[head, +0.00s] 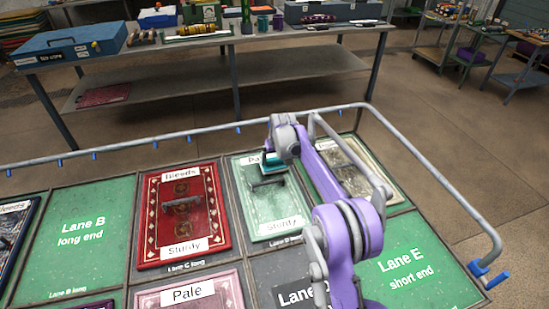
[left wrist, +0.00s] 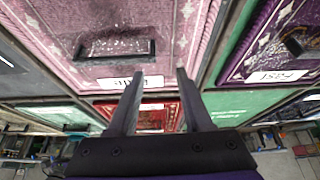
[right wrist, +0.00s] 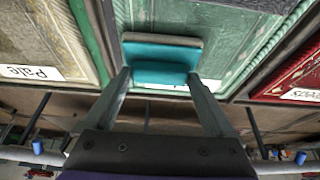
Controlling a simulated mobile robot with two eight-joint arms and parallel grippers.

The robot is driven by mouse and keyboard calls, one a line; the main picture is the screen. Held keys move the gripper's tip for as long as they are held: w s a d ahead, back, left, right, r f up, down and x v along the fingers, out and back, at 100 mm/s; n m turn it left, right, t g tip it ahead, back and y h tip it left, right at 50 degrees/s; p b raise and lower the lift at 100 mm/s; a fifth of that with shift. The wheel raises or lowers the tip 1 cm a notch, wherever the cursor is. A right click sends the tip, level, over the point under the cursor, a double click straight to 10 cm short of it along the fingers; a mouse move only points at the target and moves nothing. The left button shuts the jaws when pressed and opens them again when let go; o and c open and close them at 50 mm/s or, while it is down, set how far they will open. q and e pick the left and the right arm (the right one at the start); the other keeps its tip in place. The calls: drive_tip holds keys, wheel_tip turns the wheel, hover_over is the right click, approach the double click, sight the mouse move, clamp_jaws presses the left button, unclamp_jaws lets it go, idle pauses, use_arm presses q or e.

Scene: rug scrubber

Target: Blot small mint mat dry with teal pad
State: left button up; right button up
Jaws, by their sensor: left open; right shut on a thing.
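The small mint mat (head: 262,212) lies in the lane right of the red mat, with a dark bar-like handle or mark near its middle and a "Sturdy" label at its near end. My right gripper (head: 278,150) is at the mat's far end, shut on the teal pad (head: 273,162). In the right wrist view the teal pad (right wrist: 160,68) sits between the fingertips, over the mint mat (right wrist: 190,17) by its label. I cannot tell whether pad and mat touch. My left gripper (left wrist: 158,78) is open and empty over a pink mat (left wrist: 55,20).
A red mat (head: 155,222) lies left of the mint mat, and a grey-beige mat (head: 368,165) lies right of it. A grey rail (head: 210,128) runs around the lane table. A workbench (head: 200,45) with a blue toolbox (head: 72,46) stands behind. Lane B (head: 80,245) is clear.

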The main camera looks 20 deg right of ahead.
idle(0.6)
drive_tip(key=shift+r+p, duration=1.25)
drive_tip(key=shift+r, duration=1.05)
use_arm(q)
drive_tip(key=r, duration=0.1)
drive_tip(key=w+r, duration=0.1)
drive_tip(key=r, duration=0.1)
drive_tip(key=shift+s, duration=0.1)
use_arm(e)
drive_tip(key=s+a, duration=0.2)
drive_tip(key=s, duration=0.1)
drive_tip(key=s+a+r, duration=0.1)
drive_tip(key=s+a, duration=0.3)
drive_tip(key=s, duration=0.1)
drive_tip(key=shift+s+a+r, duration=0.15)
drive_tip(key=shift+s+a, duration=0.2)
drive_tip(key=s+a, duration=0.4)
drive_tip(key=s, duration=0.5)
use_arm(q)
drive_tip(key=shift+s+f+b, duration=0.25)
drive_tip(key=shift+f+b, duration=0.55)
drive_tip(key=shift+f, duration=0.2)
drive_tip(key=shift+s+f+b, duration=0.2)
drive_tip(key=shift+f+b, duration=0.6)
drive_tip(key=shift+f, duration=0.15)
use_arm(e)
drive_tip(key=shift+w+d+f, duration=0.1)
drive_tip(key=shift+d+f, duration=0.05)
drive_tip(key=shift+f, duration=2.45)
